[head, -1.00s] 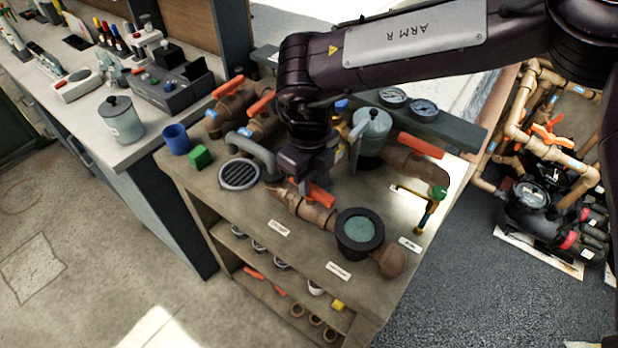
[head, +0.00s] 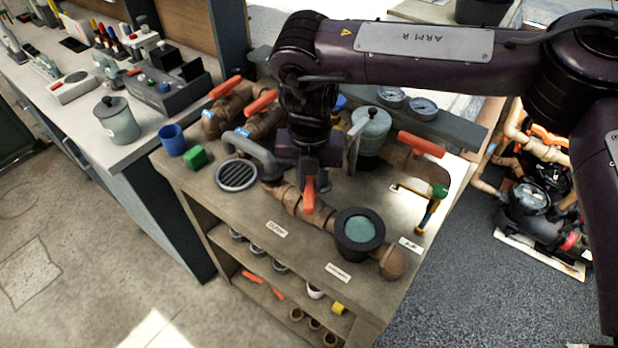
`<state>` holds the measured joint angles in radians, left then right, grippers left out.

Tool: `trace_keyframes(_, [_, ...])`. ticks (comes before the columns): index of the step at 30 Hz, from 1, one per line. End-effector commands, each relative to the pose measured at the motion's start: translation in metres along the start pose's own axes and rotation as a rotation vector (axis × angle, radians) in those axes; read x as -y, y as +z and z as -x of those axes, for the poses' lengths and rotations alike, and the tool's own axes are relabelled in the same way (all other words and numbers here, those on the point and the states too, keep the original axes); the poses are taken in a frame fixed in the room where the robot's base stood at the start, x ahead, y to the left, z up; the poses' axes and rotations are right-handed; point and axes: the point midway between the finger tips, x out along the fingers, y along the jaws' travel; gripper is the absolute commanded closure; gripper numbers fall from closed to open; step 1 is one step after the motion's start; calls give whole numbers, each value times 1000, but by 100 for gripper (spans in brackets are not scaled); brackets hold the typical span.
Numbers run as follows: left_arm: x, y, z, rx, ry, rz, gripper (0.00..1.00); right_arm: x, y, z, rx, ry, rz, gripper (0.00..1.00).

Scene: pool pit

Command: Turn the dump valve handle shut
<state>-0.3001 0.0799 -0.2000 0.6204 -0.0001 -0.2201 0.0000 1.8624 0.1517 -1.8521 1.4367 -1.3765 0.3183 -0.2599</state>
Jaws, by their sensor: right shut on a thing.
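The dump valve handle (head: 309,197) is an orange-red lever on the tan pipe (head: 326,219) near the front of the bench. It points toward the bench front and lies across the pipe's run. My right gripper (head: 307,177) comes down from above and is shut on the handle; the fingers hide its far end. A small label (head: 277,228) sits in front of the valve, too small to read for certain. My left gripper is not in view.
A dark round pot with a green top (head: 359,232) stands right of the valve. A round floor grate (head: 238,175), a green block (head: 196,157) and a blue cup (head: 173,139) are to the left. A grey-green canister (head: 371,131) and other orange-handled valves stand behind.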

Motion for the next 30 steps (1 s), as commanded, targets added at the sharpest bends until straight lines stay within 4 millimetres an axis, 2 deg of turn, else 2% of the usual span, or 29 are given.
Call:
trace_keyframes(15, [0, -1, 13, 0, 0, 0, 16, 3, 1, 4, 5, 2, -439, 100])
trace_keyframes(30, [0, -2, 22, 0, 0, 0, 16, 3, 1, 3, 6, 4, -607, 100])
